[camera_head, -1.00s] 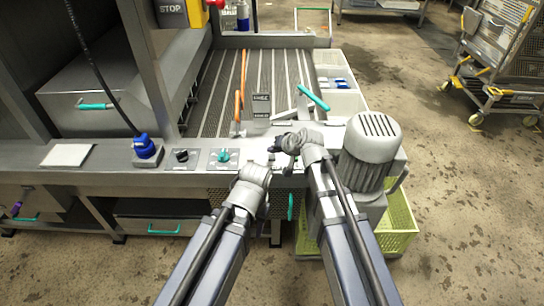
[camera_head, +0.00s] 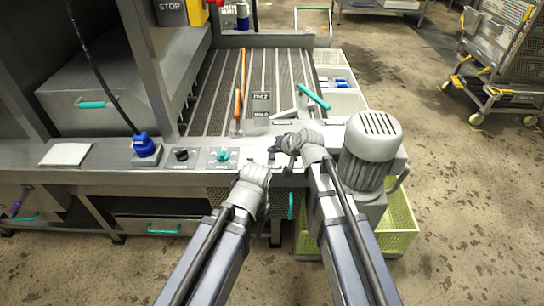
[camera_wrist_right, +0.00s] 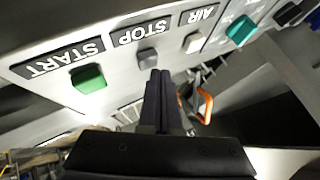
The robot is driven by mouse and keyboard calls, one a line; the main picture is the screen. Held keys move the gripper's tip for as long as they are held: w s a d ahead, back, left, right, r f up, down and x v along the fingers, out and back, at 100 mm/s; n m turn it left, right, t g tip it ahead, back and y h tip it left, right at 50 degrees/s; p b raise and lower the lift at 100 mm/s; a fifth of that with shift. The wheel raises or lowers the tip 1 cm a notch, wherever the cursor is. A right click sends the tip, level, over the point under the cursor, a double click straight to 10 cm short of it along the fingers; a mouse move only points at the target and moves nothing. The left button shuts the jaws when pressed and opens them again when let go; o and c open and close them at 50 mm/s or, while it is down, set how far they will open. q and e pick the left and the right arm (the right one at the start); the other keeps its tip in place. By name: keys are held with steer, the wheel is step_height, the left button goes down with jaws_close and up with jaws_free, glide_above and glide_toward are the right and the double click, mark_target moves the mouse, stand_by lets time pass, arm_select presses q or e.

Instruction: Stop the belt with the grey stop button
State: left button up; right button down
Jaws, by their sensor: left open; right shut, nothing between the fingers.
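The grey stop button (camera_wrist_right: 147,58) sits under the STOP label in the right wrist view, between the green START button (camera_wrist_right: 88,78) and the white AIR button (camera_wrist_right: 193,42). My right gripper (camera_wrist_right: 161,74) is shut and empty. Its fingertips appear just beside the grey button's lower right edge; I cannot tell whether they touch it. In the head view my right gripper (camera_head: 279,146) is over the front panel and the arms hide these buttons. My left gripper (camera_head: 258,168) is open, just below and left of it. The belt (camera_head: 220,95) lies behind the panel.
The panel also has a teal knob (camera_head: 223,155), a black knob (camera_head: 181,155) and a blue fitting (camera_head: 145,147) to the left. A grey motor (camera_head: 372,140) stands close on the right, above a green crate (camera_head: 402,225). Open floor lies further right.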

mark_target(273, 157)
steer(key=shift+f+b, duration=0.5)
steer(key=shift+f, duration=0.15)
stand_by(0.7)
steer(key=shift+r, duration=0.1)
steer(key=shift+r+p, duration=0.9)
steer(key=shift+p, duration=0.1)
step_height(273, 157, up, 5)
steer(key=p, duration=0.5)
stand_by(0.6)
